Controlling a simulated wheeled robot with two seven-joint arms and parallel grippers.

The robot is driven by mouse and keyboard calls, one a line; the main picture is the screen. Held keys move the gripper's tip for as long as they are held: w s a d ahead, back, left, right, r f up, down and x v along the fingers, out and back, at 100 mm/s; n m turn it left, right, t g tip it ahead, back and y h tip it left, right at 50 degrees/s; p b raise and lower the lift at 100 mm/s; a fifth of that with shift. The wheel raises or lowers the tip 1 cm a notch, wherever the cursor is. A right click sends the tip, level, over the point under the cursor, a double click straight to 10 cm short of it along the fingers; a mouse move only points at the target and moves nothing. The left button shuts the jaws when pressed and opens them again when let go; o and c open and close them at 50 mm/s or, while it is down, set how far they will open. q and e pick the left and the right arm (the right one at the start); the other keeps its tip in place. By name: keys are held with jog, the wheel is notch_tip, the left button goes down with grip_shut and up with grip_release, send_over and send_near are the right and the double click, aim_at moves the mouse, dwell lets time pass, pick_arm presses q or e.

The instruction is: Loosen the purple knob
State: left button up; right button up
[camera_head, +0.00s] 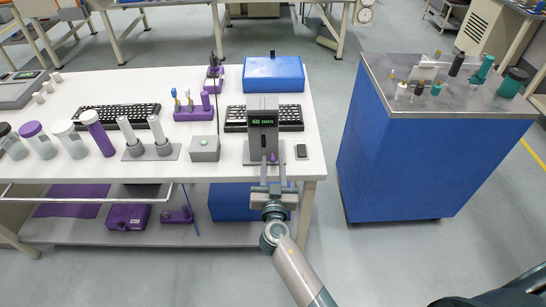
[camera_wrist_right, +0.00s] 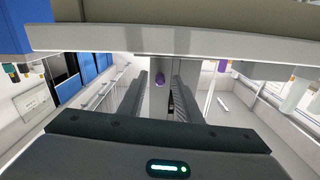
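The purple knob (camera_head: 273,157) is small and sits low on the front of a grey upright device (camera_head: 263,130) whose display reads 60 mm. My right gripper (camera_head: 273,170) is just in front of the device, at the table's front edge. Its fingers (camera_wrist_right: 160,86) are apart with a gap between them, and I see nothing held. Whether a finger touches the knob I cannot tell. My left gripper is not in view.
A small black device (camera_head: 302,151) lies right of the grey device, and a grey box (camera_head: 205,149) stands left. A keyboard (camera_head: 290,117) and a blue box (camera_head: 273,73) are behind. A blue cabinet (camera_head: 410,160) stands right, across a floor gap.

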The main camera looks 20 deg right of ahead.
jog(key=shift+r, duration=0.1)
grip_shut()
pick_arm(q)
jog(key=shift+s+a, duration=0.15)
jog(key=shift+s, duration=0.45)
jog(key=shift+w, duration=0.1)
